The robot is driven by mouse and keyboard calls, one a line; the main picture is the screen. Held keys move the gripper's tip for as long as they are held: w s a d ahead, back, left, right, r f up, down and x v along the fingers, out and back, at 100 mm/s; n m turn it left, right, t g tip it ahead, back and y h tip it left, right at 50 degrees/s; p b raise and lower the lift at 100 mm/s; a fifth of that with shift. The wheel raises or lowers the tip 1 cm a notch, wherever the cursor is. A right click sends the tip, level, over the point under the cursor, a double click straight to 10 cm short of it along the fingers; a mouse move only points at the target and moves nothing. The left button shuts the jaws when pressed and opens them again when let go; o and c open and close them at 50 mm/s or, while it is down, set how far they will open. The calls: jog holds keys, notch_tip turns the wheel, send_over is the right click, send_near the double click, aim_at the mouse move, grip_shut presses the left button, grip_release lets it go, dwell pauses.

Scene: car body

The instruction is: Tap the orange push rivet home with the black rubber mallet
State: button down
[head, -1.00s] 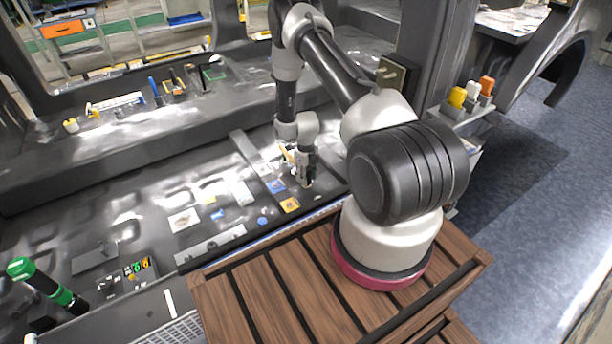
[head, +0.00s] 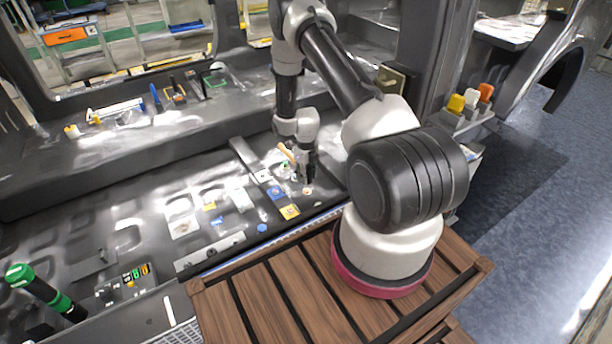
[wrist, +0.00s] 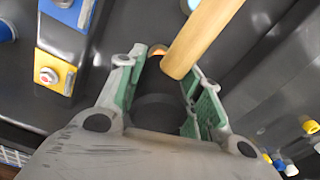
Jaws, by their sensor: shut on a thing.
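My gripper (head: 307,168) is low over the dark car floor panel. In the wrist view its green-padded fingers (wrist: 160,80) are shut on the black mallet's dark head (wrist: 157,112). The mallet's pale wooden handle (wrist: 205,38) slants up and right past the right fingertip; it also shows left of my gripper in the head view (head: 287,152). A small orange ring (wrist: 158,49), apparently the orange push rivet, shows just past the mallet head, partly hidden by it. I cannot tell whether mallet and rivet touch.
A grey raised rail (head: 250,158) crosses the panel. Yellow, white and orange blocks (head: 471,100) sit on a ledge at right.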

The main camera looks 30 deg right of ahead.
notch_tip(320, 180, down, 4)
jog(key=shift+s+f, duration=0.1)
jog(key=shift+f, duration=0.25)
jog(key=shift+r, duration=3.1)
